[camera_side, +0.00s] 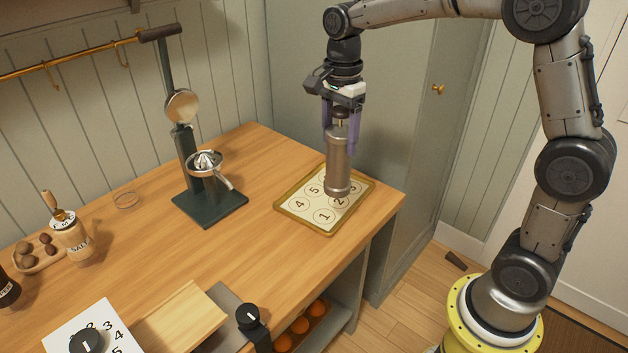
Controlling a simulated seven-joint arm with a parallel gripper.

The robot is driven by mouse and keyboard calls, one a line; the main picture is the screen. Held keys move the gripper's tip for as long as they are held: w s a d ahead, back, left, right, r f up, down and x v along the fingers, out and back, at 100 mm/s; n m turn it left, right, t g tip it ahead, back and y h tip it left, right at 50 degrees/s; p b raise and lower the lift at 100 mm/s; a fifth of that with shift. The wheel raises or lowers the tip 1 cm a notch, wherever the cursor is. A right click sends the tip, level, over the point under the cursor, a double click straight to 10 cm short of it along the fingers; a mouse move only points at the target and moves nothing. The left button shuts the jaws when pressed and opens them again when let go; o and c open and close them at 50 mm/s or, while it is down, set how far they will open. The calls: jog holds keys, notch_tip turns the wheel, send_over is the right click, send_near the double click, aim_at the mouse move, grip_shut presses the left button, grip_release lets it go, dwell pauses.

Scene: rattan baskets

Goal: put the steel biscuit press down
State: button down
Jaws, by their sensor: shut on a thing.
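The steel biscuit press (338,166) is an upright metal cylinder with a narrower top. My gripper (339,120), with purple fingers, is shut on its upper end. The press hangs over the right part of a shallow tray (281,209) with a wooden rim and a white sheet of numbered circles. The circles 1, 2, 4 and 5 show at least in part. The press hides some of the sheet. I cannot tell whether the bottom of the press touches the tray.
A dark citrus press (209,205) with a tall lever stands left of the tray. The tabletop (230,262) is bare in the middle. A cabinet stands behind the tray.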

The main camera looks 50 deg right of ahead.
jog(key=w+f, duration=1.2)
jog(key=w, duration=0.1)
jog(key=shift+d+f, duration=0.15)
jog(key=shift+d, duration=0.3)
jog(key=shift+f, duration=0.15)
jog(key=shift+c, duration=0.2)
grip_release()
jog(key=shift+s+f, duration=0.1)
jog(key=shift+f, duration=0.05)
